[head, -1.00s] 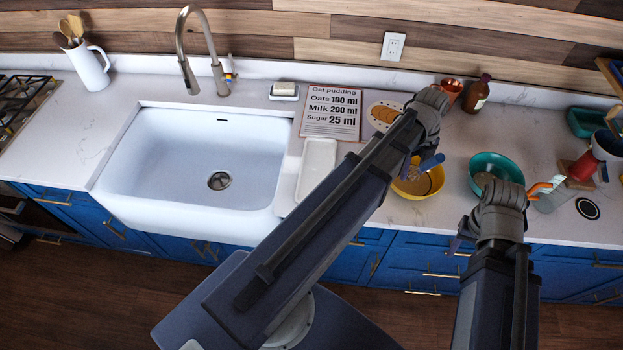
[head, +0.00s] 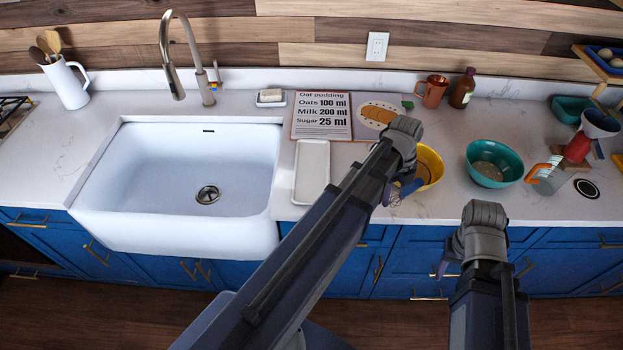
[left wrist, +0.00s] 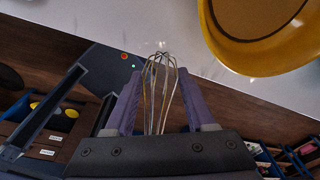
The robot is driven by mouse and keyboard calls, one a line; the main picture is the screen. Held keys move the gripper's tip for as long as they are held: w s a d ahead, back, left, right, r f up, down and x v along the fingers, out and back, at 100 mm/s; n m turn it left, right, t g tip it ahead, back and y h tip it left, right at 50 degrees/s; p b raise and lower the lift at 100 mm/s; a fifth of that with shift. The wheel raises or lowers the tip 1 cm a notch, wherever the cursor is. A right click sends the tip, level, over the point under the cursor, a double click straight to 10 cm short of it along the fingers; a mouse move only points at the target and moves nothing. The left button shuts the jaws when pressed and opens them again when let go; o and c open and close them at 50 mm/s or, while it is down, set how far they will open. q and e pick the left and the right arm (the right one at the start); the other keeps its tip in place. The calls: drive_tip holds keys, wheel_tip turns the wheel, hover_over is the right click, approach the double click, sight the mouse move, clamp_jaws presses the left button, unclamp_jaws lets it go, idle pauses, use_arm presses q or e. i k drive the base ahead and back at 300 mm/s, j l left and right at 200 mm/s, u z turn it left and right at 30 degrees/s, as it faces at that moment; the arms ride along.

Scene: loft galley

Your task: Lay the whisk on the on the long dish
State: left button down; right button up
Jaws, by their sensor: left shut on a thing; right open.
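The long dish (head: 311,172) is a white, narrow rectangular dish on the counter, right of the sink, and looks empty. My left gripper (head: 392,190) is shut on the whisk (head: 411,186), front left of the yellow bowl. The whisk's blue handle shows beside the gripper in the head view. In the left wrist view the wire loops of the whisk (left wrist: 160,85) stick out between the purple fingers (left wrist: 163,105). The dish is left of this gripper, apart from the whisk. My right gripper (head: 446,264) is open, low in front of the cabinets, mostly hidden behind its wrist.
A yellow bowl (head: 430,165) and a teal bowl (head: 494,163) stand on the counter right of the dish. The sink (head: 190,175) is left of the dish.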

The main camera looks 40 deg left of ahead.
sight(312, 178)
drive_tip(key=k+j, duration=0.1)
drive_tip(key=j, duration=0.35)
drive_tip(key=k+j, duration=0.1)
drive_tip(key=j, duration=0.3)
drive_tip(key=k+j, duration=0.15)
drive_tip(key=j, duration=0.3)
